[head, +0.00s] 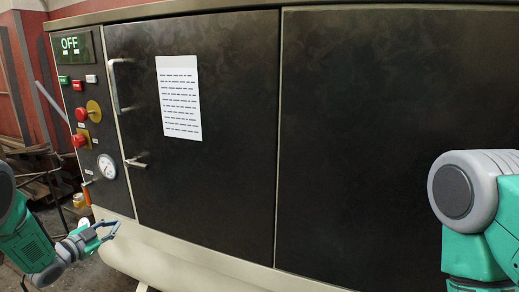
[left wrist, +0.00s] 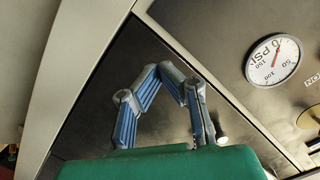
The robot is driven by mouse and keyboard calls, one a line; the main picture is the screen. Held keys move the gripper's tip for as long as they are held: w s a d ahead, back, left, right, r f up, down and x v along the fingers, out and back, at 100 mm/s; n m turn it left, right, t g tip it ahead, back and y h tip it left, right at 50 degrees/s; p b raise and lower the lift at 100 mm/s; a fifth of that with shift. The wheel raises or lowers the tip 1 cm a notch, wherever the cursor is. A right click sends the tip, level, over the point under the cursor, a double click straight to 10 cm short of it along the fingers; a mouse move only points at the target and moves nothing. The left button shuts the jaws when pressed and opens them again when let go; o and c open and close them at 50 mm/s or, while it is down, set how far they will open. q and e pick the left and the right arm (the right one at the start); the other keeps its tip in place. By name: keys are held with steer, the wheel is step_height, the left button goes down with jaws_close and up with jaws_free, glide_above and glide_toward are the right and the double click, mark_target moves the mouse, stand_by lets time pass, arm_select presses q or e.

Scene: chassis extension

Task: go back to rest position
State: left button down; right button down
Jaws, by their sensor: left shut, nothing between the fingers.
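My left gripper (head: 112,229) is low at the left of the head view, in front of the lower part of the cabinet and below the gauge. In the left wrist view its two fingers (left wrist: 170,72) bend together at the tips with nothing between them, so it is shut and empty. My right arm shows at the right edge of the head view. Its gripper is out of the picture.
A large cabinet has a closed dark door (head: 195,60) with a paper sheet (head: 179,98) and handles. Its control panel bears an OFF display (head: 70,44), red buttons and a pressure gauge (head: 107,167), which also shows in the left wrist view (left wrist: 273,60). Clutter (head: 40,170) lies at the far left.

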arm_select(q)
steer(key=s+d+f+n+g+y, duration=0.2)
steer(key=s+d+f+n+g, duration=0.15)
steer(key=s+d+f, duration=0.4)
steer(key=s+d+f+n+g+y, duration=0.1)
steer(key=s+d+f+n+g, duration=0.3)
steer(key=s+f, duration=0.55)
steer(key=s+d+n+g+y, duration=0.1)
steer(key=s+d+g, duration=0.2)
steer(key=s, duration=1.3)
steer(key=s+d+n+g, duration=0.2)
steer(key=s+d+g, duration=0.2)
steer(key=s, duration=1.2)
steer(key=shift+s+d+r+y, duration=0.15)
steer(key=shift+r+y, duration=0.2)
steer(key=shift+y, duration=0.05)
